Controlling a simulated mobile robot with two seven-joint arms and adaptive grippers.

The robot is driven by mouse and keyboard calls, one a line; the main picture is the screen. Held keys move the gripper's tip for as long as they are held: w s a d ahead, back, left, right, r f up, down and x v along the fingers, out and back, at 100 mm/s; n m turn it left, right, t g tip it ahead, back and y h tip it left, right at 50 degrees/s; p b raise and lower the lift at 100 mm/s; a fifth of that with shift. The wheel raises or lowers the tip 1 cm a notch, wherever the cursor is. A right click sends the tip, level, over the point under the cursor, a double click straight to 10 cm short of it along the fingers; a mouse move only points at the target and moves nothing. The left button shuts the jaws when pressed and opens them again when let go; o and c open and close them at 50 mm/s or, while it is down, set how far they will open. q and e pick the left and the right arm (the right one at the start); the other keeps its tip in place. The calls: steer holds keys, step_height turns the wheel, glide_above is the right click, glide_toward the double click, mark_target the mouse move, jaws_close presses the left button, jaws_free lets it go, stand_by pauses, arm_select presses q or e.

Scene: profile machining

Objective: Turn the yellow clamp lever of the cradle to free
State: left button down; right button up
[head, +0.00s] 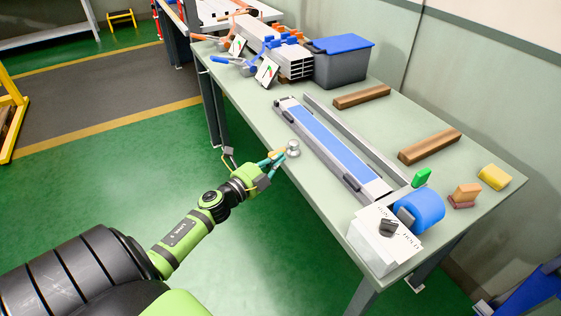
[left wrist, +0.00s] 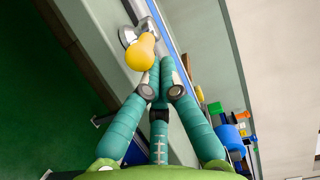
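The cradle is a long fixture with a blue strip (head: 325,142) and metal rails on the pale green bench. The yellow clamp lever (head: 274,155) sits beside a round silver clamp base (head: 293,149) at the bench's near edge. In the left wrist view the lever's rounded yellow end (left wrist: 140,53) lies against the silver base (left wrist: 133,34). My left gripper (head: 271,164) is at the lever from the near side. Its teal fingertips (left wrist: 160,70) are drawn together just beside the yellow end. Contact cannot be told. My right gripper is not in view.
A white box (head: 372,252) and a blue roll (head: 420,210) stand at the bench's near right end. Wooden blocks (head: 428,146) lie behind the cradle. A grey bin with a blue lid (head: 342,65) stands farther back. Green floor (head: 120,180) is open left of the bench.

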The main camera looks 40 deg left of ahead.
arm_select(q)
steer(key=shift+a, duration=0.55)
steer(key=shift+d, duration=0.1)
